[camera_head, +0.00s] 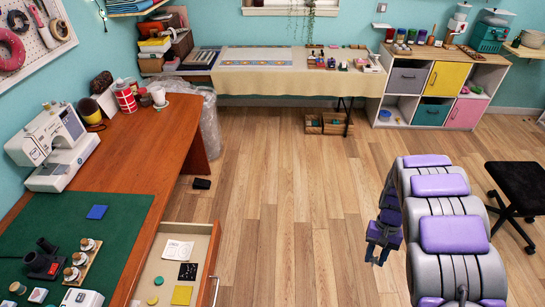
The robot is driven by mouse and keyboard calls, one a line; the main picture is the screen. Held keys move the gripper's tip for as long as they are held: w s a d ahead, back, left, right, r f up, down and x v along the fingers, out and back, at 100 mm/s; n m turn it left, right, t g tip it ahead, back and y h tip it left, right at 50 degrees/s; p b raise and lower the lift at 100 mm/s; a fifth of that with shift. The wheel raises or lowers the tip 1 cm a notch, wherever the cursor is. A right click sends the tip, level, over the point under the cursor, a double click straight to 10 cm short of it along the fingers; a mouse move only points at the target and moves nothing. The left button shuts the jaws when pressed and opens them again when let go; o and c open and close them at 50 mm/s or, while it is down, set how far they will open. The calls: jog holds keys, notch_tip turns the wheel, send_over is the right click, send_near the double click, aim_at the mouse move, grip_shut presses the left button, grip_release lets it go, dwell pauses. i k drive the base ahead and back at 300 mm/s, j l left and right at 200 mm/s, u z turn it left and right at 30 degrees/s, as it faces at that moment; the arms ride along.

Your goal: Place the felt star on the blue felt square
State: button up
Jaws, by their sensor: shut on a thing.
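The blue felt square (97,212) lies flat on the green mat (118,240) on the desk at the left. My gripper (376,257) points down over the floor at the right, well away from the square. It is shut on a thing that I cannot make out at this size. I cannot pick out the felt star anywhere in view.
A sewing machine (58,148) stands behind the mat. A black stool (518,188) is at the right. The middle floor is mostly clear.

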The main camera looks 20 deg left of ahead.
aim_at(98, 210)
jog(key=i+u, duration=0.45)
jog(key=i, duration=0.3)
jog(key=i+l+u, duration=0.2)
jog(key=i+u, duration=0.25)
jog(key=i, duration=0.3)
jog(key=i+u, duration=0.2)
jog(key=u, duration=0.2)
jog(key=i+u, duration=0.25)
jog(key=u, duration=0.2)
jog(key=i+u, duration=0.2)
jog(key=u, duration=0.2)
jog(key=i+l+u, duration=0.2)
jog(key=u, duration=0.2)
jog(key=i+u, duration=0.3)
jog(key=i+l+u, duration=0.1)
jog(key=i+u, duration=0.2)
jog(key=i, duration=0.25)
